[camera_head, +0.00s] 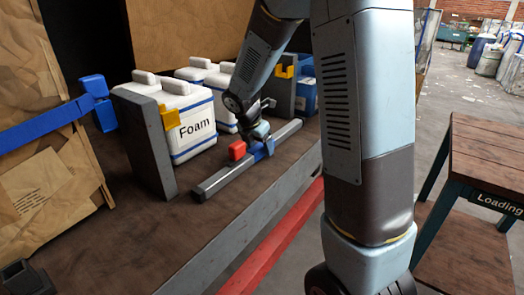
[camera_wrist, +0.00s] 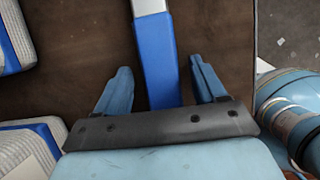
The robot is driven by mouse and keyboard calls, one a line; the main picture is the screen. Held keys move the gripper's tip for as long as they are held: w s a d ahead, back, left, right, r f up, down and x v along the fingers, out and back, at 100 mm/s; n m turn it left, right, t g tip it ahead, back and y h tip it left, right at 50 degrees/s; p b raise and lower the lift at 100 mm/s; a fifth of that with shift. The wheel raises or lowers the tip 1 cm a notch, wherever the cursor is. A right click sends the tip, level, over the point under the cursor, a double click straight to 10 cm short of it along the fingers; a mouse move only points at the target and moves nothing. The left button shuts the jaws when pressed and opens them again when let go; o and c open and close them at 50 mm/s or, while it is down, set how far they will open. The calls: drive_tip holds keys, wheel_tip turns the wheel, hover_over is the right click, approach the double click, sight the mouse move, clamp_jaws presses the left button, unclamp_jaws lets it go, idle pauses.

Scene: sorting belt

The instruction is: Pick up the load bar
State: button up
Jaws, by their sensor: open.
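The load bar (camera_head: 216,183) is a long grey bar with a blue middle section, lying on the brown belt surface near its front edge. Its blue section (camera_wrist: 156,62) also shows in the wrist view, running between my two blue fingers. My gripper (camera_head: 263,138) is over the middle of the bar in the head view. In the wrist view my gripper (camera_wrist: 161,74) is open, with a finger on each side of the blue section and a gap visible on both sides.
A white case marked Foam (camera_head: 190,145) stands behind the bar, with more white cases beyond. A red rail (camera_head: 283,235) runs along the front. A loading table (camera_head: 488,145) stands at right.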

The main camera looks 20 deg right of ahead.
clamp_jaws()
idle(0.8)
drive_tip(key=shift+w, duration=0.1)
